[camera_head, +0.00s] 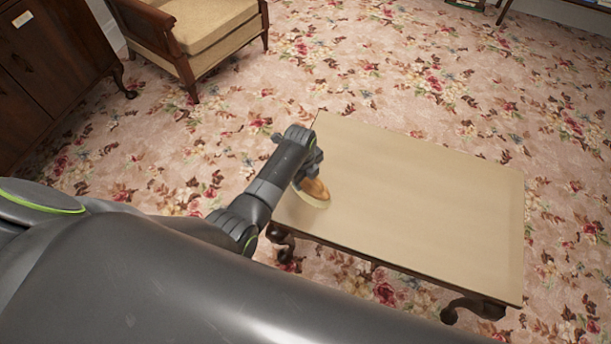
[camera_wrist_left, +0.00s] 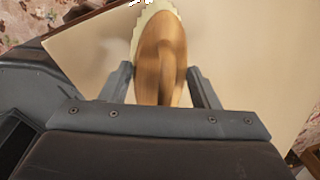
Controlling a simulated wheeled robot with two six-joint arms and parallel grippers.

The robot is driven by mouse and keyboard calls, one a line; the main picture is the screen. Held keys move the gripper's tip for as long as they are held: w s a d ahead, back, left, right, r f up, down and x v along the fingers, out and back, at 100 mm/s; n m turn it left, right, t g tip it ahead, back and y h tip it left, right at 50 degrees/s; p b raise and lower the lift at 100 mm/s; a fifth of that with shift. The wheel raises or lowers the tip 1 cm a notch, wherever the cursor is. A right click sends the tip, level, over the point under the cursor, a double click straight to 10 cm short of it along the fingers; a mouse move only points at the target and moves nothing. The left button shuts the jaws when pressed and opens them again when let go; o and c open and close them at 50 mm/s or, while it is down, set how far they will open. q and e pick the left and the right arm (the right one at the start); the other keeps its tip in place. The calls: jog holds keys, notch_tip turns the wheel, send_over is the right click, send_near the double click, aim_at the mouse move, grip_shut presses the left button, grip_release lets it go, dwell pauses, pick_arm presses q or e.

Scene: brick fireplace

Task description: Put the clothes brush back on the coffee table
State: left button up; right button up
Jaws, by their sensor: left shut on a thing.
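The clothes brush (camera_head: 315,190) has a brown wooden back and pale bristles. It is at the left end of the coffee table (camera_head: 430,190), which has a pale flat top and dark curved legs. My left gripper (camera_head: 308,178) is shut on the brush; the arm partly covers it in the head view. In the left wrist view the brush (camera_wrist_left: 160,50) lies between the two fingers of my left gripper (camera_wrist_left: 163,85), with the pale tabletop (camera_wrist_left: 85,50) behind it. I cannot tell whether the brush touches the tabletop. My right gripper is not in view.
The rest of the tabletop is bare. A wooden armchair (camera_head: 205,35) with a beige cushion stands at the upper left, beside a dark wooden cabinet (camera_head: 50,70). Floral carpet (camera_head: 400,65) surrounds the table, with open floor behind it.

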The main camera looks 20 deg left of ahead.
aim_at(303, 182)
pick_arm(q)
jog(key=o, duration=1.1)
jog(key=shift+f, duration=0.1)
jog(key=shift+r, duration=0.6)
notch_tip(303, 182, up, 11)
jog(key=s+p, duration=0.1)
jog(key=p, duration=0.2)
jog(key=shift+a, duration=0.25)
jog(key=shift+s, duration=0.1)
